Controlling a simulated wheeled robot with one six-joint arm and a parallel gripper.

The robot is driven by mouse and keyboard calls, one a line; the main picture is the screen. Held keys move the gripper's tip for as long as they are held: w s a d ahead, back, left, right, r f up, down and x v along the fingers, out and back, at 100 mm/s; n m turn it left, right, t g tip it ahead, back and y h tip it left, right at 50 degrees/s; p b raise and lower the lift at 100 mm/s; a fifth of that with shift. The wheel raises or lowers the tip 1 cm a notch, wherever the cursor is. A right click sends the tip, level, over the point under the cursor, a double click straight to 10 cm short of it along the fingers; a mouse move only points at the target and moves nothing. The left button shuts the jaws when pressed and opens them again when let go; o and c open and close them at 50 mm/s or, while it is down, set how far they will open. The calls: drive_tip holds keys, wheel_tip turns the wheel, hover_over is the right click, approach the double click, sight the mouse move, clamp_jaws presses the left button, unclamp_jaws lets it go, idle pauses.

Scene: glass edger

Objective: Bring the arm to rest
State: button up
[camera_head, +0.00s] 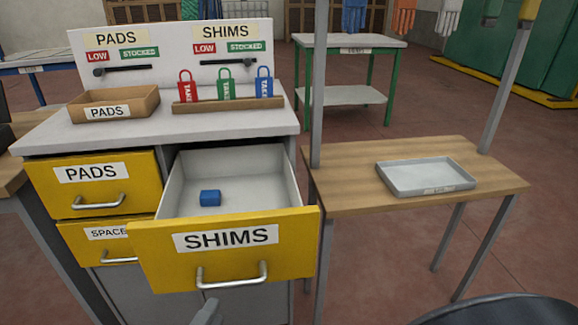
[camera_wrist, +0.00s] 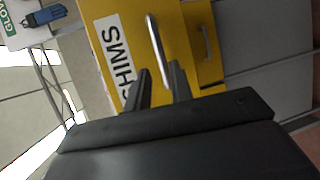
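My gripper shows in the wrist view (camera_wrist: 160,68), with its two dark fingers apart and nothing held between them. The handle (camera_wrist: 158,50) of the yellow SHIMS drawer lies ahead of the fingers, its lower end showing in the gap. I cannot tell the exact distance. In the head view a grey tip of my gripper (camera_head: 207,312) shows at the bottom edge, below the handle; the rest is out of frame.
The PADS drawer (camera_head: 62,198) is shut. A PADS bin (camera_head: 130,108) and a rack with red, green and blue tags (camera_head: 228,106) stand on the cabinet top. A wooden table (camera_head: 345,197) with a grey tray (camera_head: 425,177) stands right. A dark rounded object (camera_head: 490,312) fills the lower right.

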sight(231, 287)
drive_tip(key=x, duration=0.8)
drive_tip(key=shift+w+b, duration=0.3)
drive_tip(key=shift+b, duration=0.1)
drive_tip(key=shift+d, duration=0.1)
